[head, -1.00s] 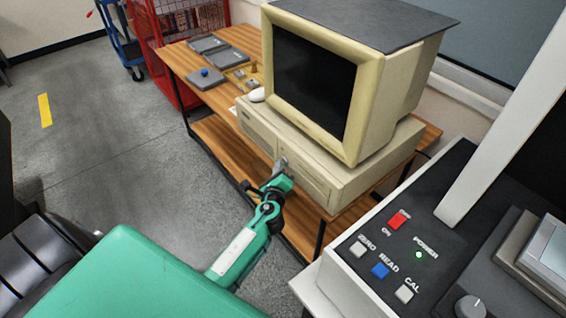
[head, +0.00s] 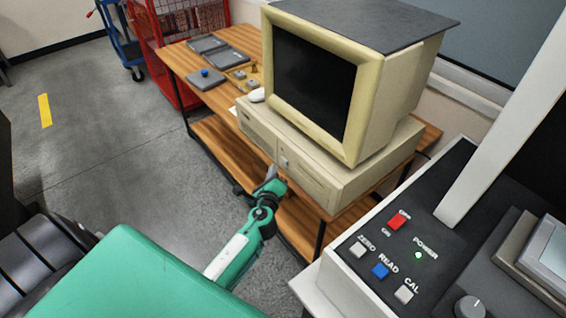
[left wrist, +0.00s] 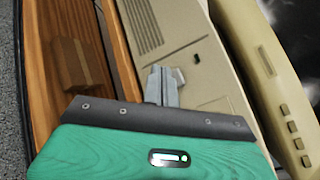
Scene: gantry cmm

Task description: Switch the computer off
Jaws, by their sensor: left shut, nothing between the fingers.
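The computer is a beige desktop case (head: 318,182) lying flat on a wooden desk, under a beige monitor (head: 388,95) with a dark screen. A small light grey switch (head: 284,162) sits on the case front; it also shows in the left wrist view (left wrist: 179,76), partly behind the fingers. A small dark green indicator (left wrist: 196,58) is near it; I cannot tell if it is lit. My left gripper (head: 272,172) is shut and empty, just in front of the case near the switch, apparently apart from it. Its fingertips (left wrist: 161,72) show in the left wrist view. My right gripper is not in view.
A measuring machine's panel with red, white and blue buttons (head: 380,271) and a lit green power light (head: 418,255) stands at right. Open floor is at left.

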